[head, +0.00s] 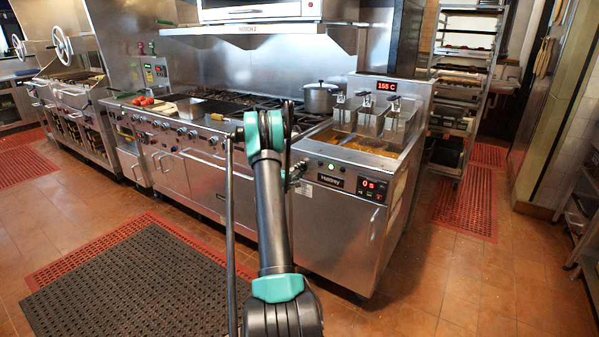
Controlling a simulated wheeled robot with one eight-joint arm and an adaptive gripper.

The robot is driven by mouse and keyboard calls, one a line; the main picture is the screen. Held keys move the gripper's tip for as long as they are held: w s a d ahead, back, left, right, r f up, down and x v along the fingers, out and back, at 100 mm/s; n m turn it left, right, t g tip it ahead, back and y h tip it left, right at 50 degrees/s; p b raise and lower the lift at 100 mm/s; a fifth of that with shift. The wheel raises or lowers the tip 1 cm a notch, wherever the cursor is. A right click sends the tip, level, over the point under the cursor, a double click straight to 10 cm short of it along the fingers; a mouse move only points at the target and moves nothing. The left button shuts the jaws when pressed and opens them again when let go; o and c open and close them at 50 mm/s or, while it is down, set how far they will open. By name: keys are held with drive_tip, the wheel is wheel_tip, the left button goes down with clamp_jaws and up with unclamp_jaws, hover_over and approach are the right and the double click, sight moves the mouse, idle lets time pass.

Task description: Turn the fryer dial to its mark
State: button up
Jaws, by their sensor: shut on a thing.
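The fryer (340,228) stands at centre right, a steel cabinet with oil wells on top. Its red upper display (386,86) reads 155 C. Its front panel has a small green light (331,166) and a lower display (371,188) with a red 0. My gripper (297,174) is at the left end of this front panel, partly behind my arm. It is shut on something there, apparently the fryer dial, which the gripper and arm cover. The dial's pointer and its mark cannot be made out.
Fryer baskets (370,118) hang at the back of the fryer. A range (190,150) with several knobs and a steel pot (320,97) adjoins it on the left. A tray rack (465,80) stands behind right. The tiled floor (460,270) at right is clear.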

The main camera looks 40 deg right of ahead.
drive_tip(key=shift+s, duration=0.1)
drive_tip(key=o, duration=1.1)
drive_tip(key=shift+o, duration=0.2)
drive_tip(key=v, duration=1.2)
drive_tip(key=shift+f, duration=0.1)
